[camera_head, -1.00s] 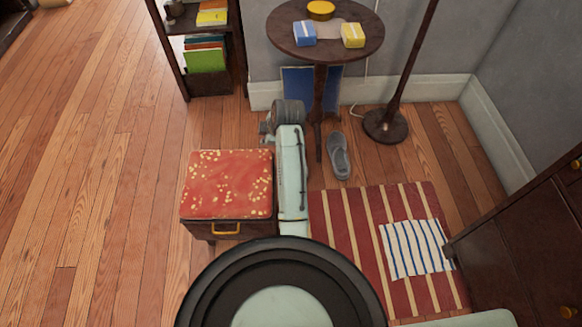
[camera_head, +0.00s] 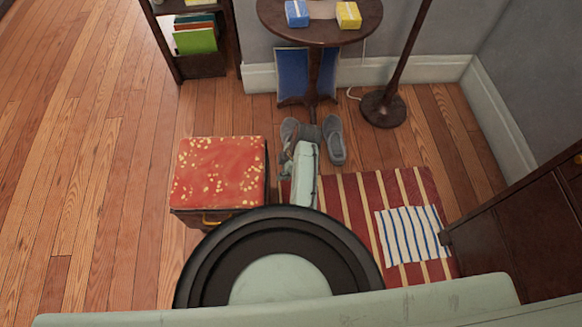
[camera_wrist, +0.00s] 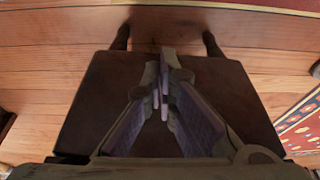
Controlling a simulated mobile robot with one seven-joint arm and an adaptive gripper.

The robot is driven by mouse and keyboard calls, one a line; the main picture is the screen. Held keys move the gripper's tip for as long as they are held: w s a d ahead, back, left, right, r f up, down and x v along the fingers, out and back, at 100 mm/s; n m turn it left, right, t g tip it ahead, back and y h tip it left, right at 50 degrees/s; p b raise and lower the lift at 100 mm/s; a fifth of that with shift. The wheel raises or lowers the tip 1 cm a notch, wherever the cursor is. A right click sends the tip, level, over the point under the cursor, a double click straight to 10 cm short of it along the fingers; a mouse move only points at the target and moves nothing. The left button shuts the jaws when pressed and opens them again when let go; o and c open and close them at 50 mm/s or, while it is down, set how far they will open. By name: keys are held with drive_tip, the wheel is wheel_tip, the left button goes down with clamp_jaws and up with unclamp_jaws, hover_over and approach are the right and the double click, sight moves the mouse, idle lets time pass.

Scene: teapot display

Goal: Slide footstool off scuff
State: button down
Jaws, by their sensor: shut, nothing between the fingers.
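The footstool (camera_head: 218,172) has a red top with pale yellow spots, dark wooden sides and a yellow handle. It stands on the floorboards left of my arm. Two grey slippers, the left one (camera_head: 290,131) and the right one (camera_head: 335,140), lie near the table's foot, apart from the footstool. The floor under the footstool is hidden. In the wrist view my gripper (camera_wrist: 163,82) is shut and empty, in front of a dark wooden panel with two legs, likely the footstool's side. I cannot tell whether it touches. In the head view my arm mostly hides the gripper.
A round table (camera_head: 330,30) carries a blue box and a yellow box. A lamp base (camera_head: 383,108), a striped rug (camera_head: 350,205) with a striped cloth (camera_head: 410,236) and a dark cabinet (camera_head: 515,230) are to the right. The floor left of the footstool is clear.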

drive_tip(key=shift+a+r, duration=0.15)
drive_tip(key=shift+a, duration=1.25)
drive_tip(key=shift+a, duration=0.1)
